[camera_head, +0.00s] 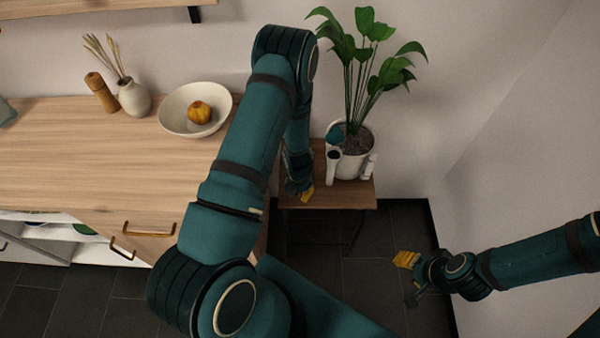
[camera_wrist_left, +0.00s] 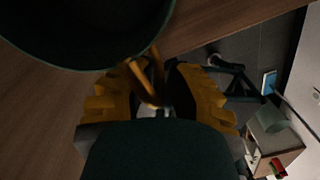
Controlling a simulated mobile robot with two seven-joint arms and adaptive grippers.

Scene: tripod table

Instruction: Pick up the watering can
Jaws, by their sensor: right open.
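The watering can (camera_wrist_left: 85,35) shows in the left wrist view as a dark green round body at the upper left, with an orange-brown handle (camera_wrist_left: 148,82). My left gripper (camera_wrist_left: 155,100) has its yellow finger pads either side of this handle; I cannot tell whether they press on it. In the head view my left gripper (camera_head: 302,188) is over the small wooden table (camera_head: 352,196), and my left arm hides most of that area. A small teal piece (camera_head: 335,134) beside the plant pot may be part of the can. My right gripper (camera_head: 408,278) is open and empty, apart from the table.
A white plant pot (camera_head: 352,163) with a tall leafy plant stands on the small table, with white items beside it. A wooden counter (camera_head: 80,165) on the left bears a white bowl (camera_head: 176,117), a vase (camera_head: 134,98) and a wooden mill (camera_head: 102,94). The wall closes the right side.

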